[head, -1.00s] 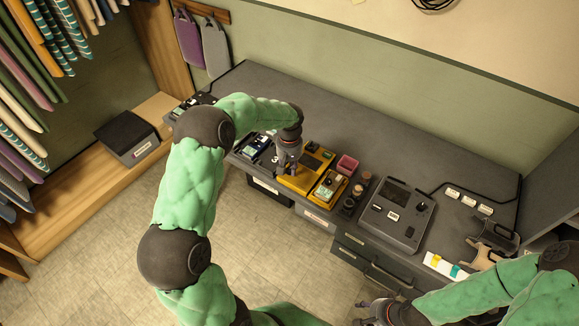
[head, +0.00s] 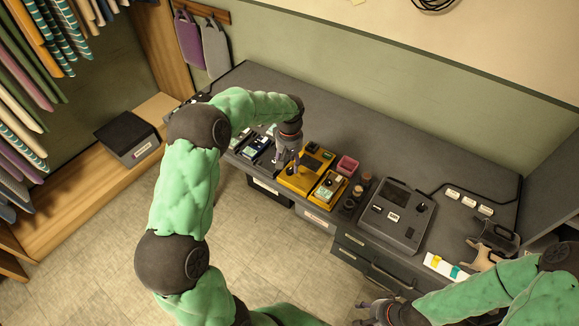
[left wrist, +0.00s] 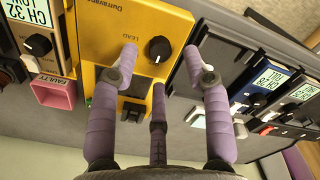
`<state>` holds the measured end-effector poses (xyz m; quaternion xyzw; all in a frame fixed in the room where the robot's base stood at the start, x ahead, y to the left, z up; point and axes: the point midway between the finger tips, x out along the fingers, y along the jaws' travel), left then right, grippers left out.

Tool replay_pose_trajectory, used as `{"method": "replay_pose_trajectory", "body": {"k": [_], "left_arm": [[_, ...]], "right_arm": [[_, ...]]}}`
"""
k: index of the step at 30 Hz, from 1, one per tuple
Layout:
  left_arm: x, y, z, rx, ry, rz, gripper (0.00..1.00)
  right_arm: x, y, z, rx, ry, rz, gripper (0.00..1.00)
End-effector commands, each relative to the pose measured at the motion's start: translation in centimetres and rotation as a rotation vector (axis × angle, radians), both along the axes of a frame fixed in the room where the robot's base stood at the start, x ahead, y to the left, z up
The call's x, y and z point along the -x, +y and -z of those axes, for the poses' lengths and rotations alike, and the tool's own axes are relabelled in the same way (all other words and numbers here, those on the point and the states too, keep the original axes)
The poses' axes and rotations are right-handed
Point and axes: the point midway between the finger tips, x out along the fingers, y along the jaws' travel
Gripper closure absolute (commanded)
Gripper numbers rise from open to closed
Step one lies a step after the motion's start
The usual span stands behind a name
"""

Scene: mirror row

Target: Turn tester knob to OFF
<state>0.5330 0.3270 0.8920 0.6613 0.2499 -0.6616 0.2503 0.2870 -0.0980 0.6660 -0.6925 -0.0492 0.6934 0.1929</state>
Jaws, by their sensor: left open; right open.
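A yellow tester (head: 300,182) sits on the grey bench, left of the middle. In the left wrist view its yellow face (left wrist: 112,30) carries a round black knob (left wrist: 159,49) and printed lettering. I cannot read the knob's setting for sure. My left gripper (head: 287,161) is over the tester's left part. My right gripper (head: 372,311) is open and empty at the bottom, in front of the drawers.
A large grey device (head: 396,215) stands further right. The back of the bench is clear.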

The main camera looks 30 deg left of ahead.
Motion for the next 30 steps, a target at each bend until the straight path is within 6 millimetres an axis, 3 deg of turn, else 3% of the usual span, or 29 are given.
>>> {"method": "replay_pose_trajectory", "body": {"k": [6,12,18,30], "left_arm": [[-0.1,0.0,-4.6,-0.002,-0.005,0.0,0.52],[-0.1,0.0,-7.5,-0.001,-0.002,0.0,0.52],[0.0,0.0,-8.8,-0.001,-0.001,0.0,0.52],[0.0,0.0,-8.9,0.0,0.0,0.0,0.52]], "right_arm": [[0.0,0.0,0.0,0.0,0.0,0.0,0.52],[0.0,0.0,0.0,0.0,0.0,0.0,0.52],[0.0,0.0,0.0,0.0,0.0,0.0,0.52],[0.0,0.0,0.0,0.0,0.0,0.0,0.52]]}}
